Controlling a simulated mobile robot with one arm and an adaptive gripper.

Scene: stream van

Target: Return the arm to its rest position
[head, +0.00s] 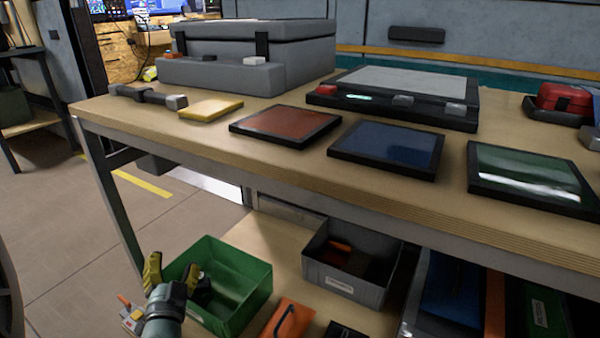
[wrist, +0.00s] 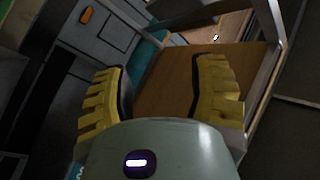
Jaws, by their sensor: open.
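My gripper (head: 172,280) shows at the lower left of the head view, low in front of the workbench and beside the green bin. Its two yellow fingers stand apart with nothing seen between them. In the wrist view my gripper (wrist: 160,92) also shows its yellow ribbed fingers spread wide and empty. Behind them a tan wooden surface (wrist: 168,75) appears tilted. Most of my arm is out of the head view.
The workbench (head: 330,205) holds red (head: 285,124), blue (head: 387,149) and green (head: 530,178) panels and a grey case (head: 250,50). Below it are a green bin (head: 245,300) and a grey bin (head: 345,285). Floor (head: 60,240) at the left is clear.

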